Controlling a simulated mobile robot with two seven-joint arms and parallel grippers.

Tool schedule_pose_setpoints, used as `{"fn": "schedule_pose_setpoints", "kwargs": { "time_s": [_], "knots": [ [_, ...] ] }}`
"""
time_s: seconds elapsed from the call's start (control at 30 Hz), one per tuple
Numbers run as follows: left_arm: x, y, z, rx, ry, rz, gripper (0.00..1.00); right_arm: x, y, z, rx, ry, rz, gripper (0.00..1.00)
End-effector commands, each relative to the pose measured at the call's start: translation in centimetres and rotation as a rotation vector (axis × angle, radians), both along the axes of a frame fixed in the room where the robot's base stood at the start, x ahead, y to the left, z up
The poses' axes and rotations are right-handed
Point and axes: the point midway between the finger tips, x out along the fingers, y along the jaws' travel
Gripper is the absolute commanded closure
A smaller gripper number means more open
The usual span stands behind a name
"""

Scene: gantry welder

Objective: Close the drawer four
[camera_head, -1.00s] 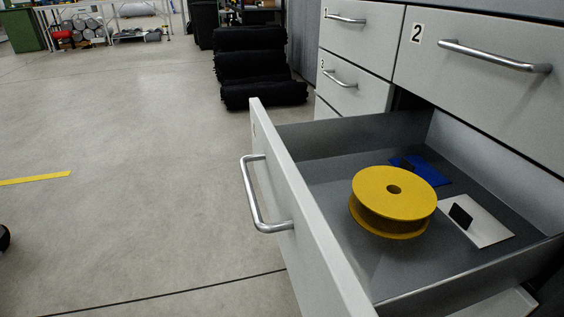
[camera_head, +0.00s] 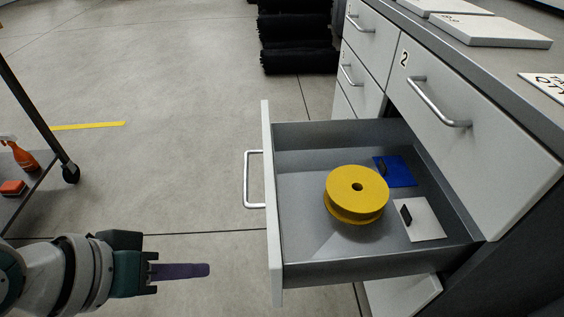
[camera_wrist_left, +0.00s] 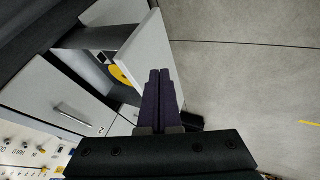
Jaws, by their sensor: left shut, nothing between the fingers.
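The open drawer (camera_head: 268,240), below the drawer marked 2, is pulled far out of the grey cabinet; its own number is not readable. Its bar handle (camera_head: 247,180) is on the left side of the front panel. Inside lie a yellow spool (camera_head: 357,190), a blue plate (camera_head: 402,172) and a white plate (camera_head: 425,222). My left gripper (camera_head: 208,269) is shut and empty, left of the front panel and apart from it. In the left wrist view, its purple fingers (camera_wrist_left: 160,74) point toward the drawer front (camera_wrist_left: 146,52). My right gripper is out of view.
Drawer two (camera_head: 465,125) above is shut. A pale panel (camera_head: 405,297) sticks out below the open drawer. A cart (camera_head: 45,135) with a spray bottle (camera_head: 20,155) stands at left. Black rolls (camera_head: 298,40) lie behind. The floor left of the drawer is clear.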

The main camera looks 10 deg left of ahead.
Motion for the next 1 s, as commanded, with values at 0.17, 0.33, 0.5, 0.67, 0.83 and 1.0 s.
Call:
{"fn": "schedule_pose_setpoints", "kwargs": {
  "time_s": [0.17, 0.33, 0.5, 0.67, 0.83, 1.0],
  "knots": [
    [2.0, -1.5, -3.8, -0.002, -0.001, 0.0, 1.0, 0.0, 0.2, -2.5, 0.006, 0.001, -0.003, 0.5],
    [3.7, -2.7, -6.5, -0.001, -0.002, -0.001, 1.0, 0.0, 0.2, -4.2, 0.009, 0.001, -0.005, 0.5],
    [4.4, -5.2, -6.0, -0.002, -0.001, -0.003, 1.0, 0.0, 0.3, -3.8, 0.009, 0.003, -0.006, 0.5],
    [4.7, -6.3, -6.0, 0.0, 0.0, -0.002, 1.0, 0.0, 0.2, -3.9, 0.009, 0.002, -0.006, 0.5],
    [4.8, -6.5, -6.0, 0.002, 0.0, -0.002, 1.0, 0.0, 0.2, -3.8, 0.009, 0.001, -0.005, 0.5],
    [4.7, -6.5, -6.0, 0.002, 0.0, -0.002, 1.0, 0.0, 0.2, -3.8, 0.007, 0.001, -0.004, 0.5]
  ]
}}
